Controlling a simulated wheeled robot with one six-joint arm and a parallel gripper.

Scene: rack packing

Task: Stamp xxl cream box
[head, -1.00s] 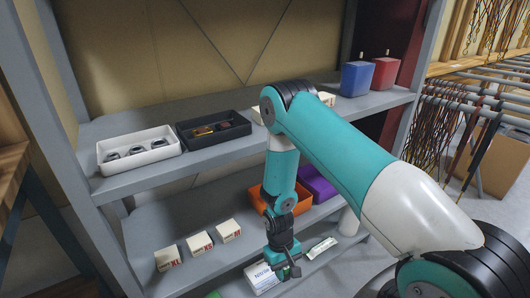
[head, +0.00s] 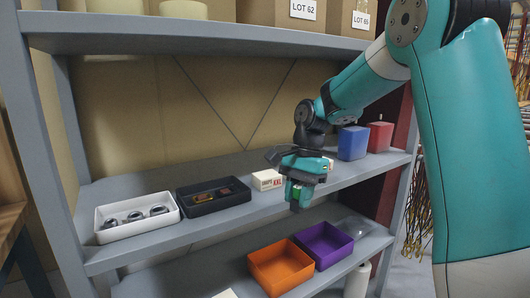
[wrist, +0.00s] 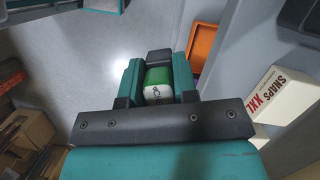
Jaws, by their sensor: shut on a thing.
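The cream XXL box (head: 267,180) stands on the middle shelf, just left of my gripper (head: 298,200). In the wrist view the box (wrist: 281,96) lies at the right, with its red and black lettering "SNAPS XXL" showing. My gripper is shut on a small green and white thing (wrist: 157,82), probably the stamp. Its white end carries dark marks that I cannot fully read. In the head view only a bit of its green (head: 296,191) shows between the fingers. The gripper is in front of the middle shelf, apart from the box.
A white tray (head: 103,236) with several round metal parts and a black tray (head: 190,211) stand left of the box. Blue (head: 352,143) and red (head: 379,137) containers stand at the right. Below are orange (head: 281,283) and purple (head: 322,262) bins. An upper shelf (head: 230,34) holds cartons.

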